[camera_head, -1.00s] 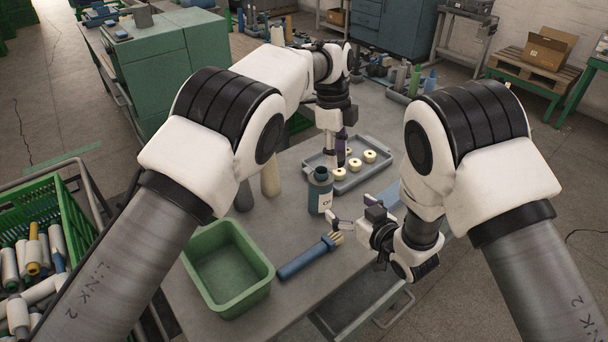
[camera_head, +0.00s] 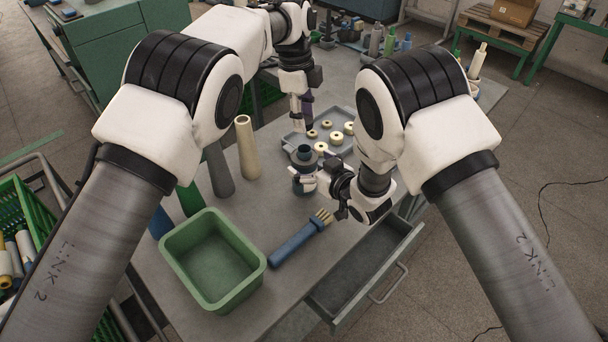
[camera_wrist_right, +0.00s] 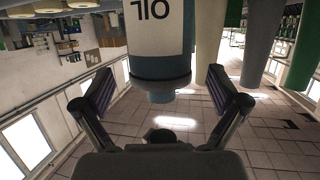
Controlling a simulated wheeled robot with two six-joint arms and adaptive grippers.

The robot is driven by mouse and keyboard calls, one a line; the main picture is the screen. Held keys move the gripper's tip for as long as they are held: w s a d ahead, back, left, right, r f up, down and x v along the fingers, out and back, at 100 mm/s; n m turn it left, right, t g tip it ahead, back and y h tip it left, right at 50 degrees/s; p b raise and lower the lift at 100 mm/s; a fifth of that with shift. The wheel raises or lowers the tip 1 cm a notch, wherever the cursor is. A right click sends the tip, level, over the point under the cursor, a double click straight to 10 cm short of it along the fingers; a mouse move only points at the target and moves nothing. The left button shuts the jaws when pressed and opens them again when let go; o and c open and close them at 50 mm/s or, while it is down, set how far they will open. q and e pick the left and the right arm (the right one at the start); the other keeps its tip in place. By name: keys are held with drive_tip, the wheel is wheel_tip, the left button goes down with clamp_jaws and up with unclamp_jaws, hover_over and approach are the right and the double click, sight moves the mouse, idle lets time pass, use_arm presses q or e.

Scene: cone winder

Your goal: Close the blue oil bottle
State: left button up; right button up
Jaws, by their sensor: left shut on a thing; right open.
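The blue oil bottle (camera_head: 303,187) stands upright on the table, its neck bare and uncapped in the head view. In the right wrist view the bottle (camera_wrist_right: 158,45) appears upside down, its label and neck between the finger lines. My right gripper (camera_head: 311,174) is open at the bottle, one finger on each side; contact cannot be told. It also shows in the right wrist view (camera_wrist_right: 158,78). My left gripper (camera_head: 302,124) points down behind the bottle, over the near left edge of the grey tray. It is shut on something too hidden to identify.
The grey tray (camera_head: 291,142) holds several pale rings (camera_head: 337,138). A brush with a blue handle (camera_head: 296,245) and a green bin (camera_head: 213,263) lie in front. Cones (camera_head: 247,148) stand at left. A drawer (camera_head: 365,268) is open under the table's right edge.

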sight(304, 148)
use_arm(q)
drive_tip(key=shift+d, duration=0.1)
use_arm(e)
drive_tip(key=shift+x, duration=1.1)
drive_tip(key=shift+w+a+f, duration=0.15)
drive_tip(key=shift+w+a, duration=0.05)
drive_tip(key=shift+w, duration=0.1)
drive_tip(key=shift+s, duration=0.1)
drive_tip(key=c, duration=1.8)
use_arm(q)
wheel_tip(304, 148, down, 5)
drive_tip(key=shift+f, duration=0.85)
drive_tip(key=shift+f, duration=0.6)
use_arm(e)
clamp_jaws()
